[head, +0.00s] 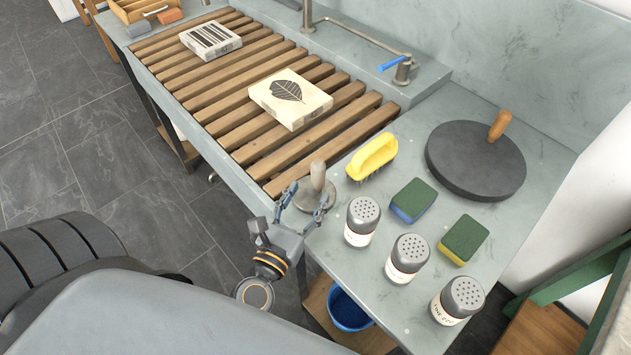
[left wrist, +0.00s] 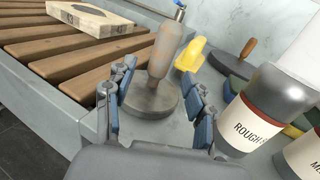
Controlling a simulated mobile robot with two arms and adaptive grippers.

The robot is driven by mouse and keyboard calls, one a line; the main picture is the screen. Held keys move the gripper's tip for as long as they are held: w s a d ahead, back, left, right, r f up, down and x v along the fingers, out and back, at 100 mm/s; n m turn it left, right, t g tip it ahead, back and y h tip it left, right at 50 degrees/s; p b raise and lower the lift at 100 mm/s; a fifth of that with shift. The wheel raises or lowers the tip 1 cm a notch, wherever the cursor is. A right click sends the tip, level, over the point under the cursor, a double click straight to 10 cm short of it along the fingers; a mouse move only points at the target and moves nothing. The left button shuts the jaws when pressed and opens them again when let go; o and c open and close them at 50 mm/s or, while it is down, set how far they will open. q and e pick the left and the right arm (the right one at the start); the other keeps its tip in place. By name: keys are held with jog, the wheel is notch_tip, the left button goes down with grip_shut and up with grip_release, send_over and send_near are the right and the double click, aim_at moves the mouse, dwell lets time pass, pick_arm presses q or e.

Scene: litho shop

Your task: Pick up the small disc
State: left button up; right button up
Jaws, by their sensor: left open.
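The small disc (head: 316,199) is grey and round, with an upright pale wooden handle (head: 318,175). It stands on the grey counter by the near corner of the slatted rack. In the left wrist view the small disc (left wrist: 152,99) lies straight ahead, its handle (left wrist: 163,48) rising between my fingers and leaning slightly right. My left gripper (head: 305,203) is open, its blue-padded fingers on either side of the disc's near part. I cannot tell whether they touch it. My right gripper is not in view.
A large dark disc (head: 465,166) with a wooden knob stands at right. A yellow brush (head: 372,157), two sponges (head: 412,199) (head: 464,238) and three shakers (head: 361,225) (head: 407,261) (head: 458,302) crowd the counter. The slatted rack (head: 250,62) holds two printed blocks (head: 291,97) (head: 210,39).

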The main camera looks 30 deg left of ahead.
aim_at(315, 183)
pick_arm(q)
jog(key=shift+w, duration=0.6)
jog(key=w+p, duration=0.2)
jog(key=w, duration=0.2)
jog(key=shift+w+a, duration=0.15)
jog(key=shift+w, duration=0.15)
jog(key=shift+s, duration=0.1)
jog(key=shift+c, duration=1)
grip_shut()
jog(key=shift+r, duration=0.15)
